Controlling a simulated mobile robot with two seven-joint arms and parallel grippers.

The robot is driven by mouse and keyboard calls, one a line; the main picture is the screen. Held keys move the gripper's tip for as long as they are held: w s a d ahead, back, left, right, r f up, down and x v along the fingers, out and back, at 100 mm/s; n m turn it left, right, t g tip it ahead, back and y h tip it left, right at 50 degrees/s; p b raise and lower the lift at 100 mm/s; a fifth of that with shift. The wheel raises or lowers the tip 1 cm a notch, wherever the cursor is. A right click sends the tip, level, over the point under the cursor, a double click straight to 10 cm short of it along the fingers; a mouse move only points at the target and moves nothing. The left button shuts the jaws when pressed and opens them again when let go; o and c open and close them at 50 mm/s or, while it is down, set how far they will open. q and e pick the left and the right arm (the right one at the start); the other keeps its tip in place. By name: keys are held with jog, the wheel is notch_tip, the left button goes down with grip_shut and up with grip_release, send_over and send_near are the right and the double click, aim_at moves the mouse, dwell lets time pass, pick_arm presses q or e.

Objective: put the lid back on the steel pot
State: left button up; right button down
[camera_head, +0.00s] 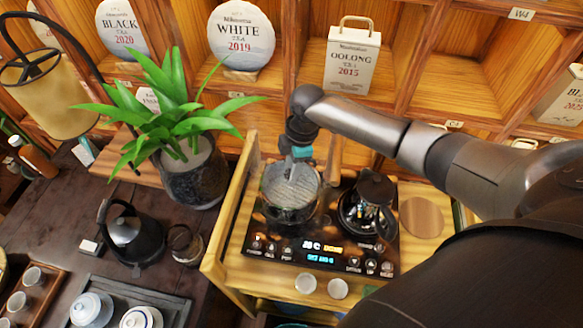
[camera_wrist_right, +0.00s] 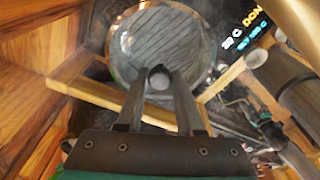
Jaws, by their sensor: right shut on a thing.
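The steel pot (camera_head: 284,214) stands on the left burner of the cooktop in the head view. A round grey lid (camera_head: 288,184) is over its mouth, and it fills the upper middle of the right wrist view (camera_wrist_right: 185,40). My right gripper (camera_head: 294,166) comes down from above, with its fingers shut on the lid's knob (camera_wrist_right: 159,80). The lid looks roughly centred over the pot, but I cannot tell whether it rests on the rim or hangs just above it. The gripper hides part of the lid. My left gripper is out of view.
A dark pot (camera_head: 366,203) stands on the right burner, close by. The cooktop panel (camera_head: 320,256) is lit. A potted plant (camera_head: 193,170) and a black kettle (camera_head: 130,236) stand left. Wooden shelves with tea cakes (camera_head: 240,38) rise behind. A round wooden disc (camera_head: 421,217) lies right.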

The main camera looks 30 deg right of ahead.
dwell(0.3)
grip_release()
dwell(0.6)
notch_tip(320, 180, up, 5)
jog(key=p, duration=0.5)
jog(key=shift+f, duration=0.15)
jog(key=shift+r+p, duration=1)
jog(key=shift+r, duration=0.15)
grip_shut()
